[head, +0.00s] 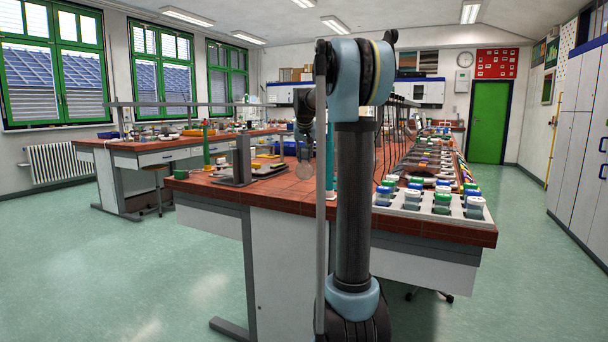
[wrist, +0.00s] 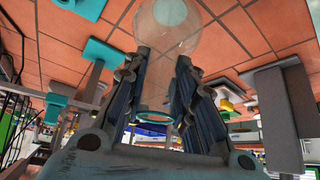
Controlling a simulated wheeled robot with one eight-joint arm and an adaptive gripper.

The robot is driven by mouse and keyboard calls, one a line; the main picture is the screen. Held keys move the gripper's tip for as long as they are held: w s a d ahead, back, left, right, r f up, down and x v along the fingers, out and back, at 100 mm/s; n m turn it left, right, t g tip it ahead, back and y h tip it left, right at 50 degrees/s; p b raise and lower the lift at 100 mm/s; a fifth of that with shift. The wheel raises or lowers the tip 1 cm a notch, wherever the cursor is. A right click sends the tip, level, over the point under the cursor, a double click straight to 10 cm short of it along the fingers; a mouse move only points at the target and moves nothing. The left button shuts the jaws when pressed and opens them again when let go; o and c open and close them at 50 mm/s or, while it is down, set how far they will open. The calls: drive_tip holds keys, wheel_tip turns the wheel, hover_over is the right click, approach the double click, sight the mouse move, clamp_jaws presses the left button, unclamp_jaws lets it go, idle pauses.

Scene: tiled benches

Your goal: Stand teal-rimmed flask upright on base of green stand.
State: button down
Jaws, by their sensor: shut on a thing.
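The teal-rimmed flask (wrist: 170,28) is clear glass with a round bulb; its neck is between the fingers of my gripper (wrist: 165,62) in the wrist view. Its teal rim (wrist: 153,118) shows between the fingers. In the head view the bulb (head: 304,171) hangs below my gripper (head: 305,150), over the near bench, and the flask looks roughly upright. The green stand (head: 206,143) has an upright green post and stands on the bench to the left of the flask. Its base is small and partly unclear in the head view.
A grey stand (head: 242,162) stands between the green stand and the flask. A teal stand (head: 330,165) is partly hidden behind my arm. A white rack (head: 410,205) of lidded jars fills the bench's right front. A dark green cup (head: 181,174) sits at the left edge. Bare tiles (head: 270,190) lie in front.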

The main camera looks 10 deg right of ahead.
sight(305, 161)
drive_tip(key=shift+f, duration=2.75)
drive_tip(key=c, duration=1.3)
unclamp_jaws()
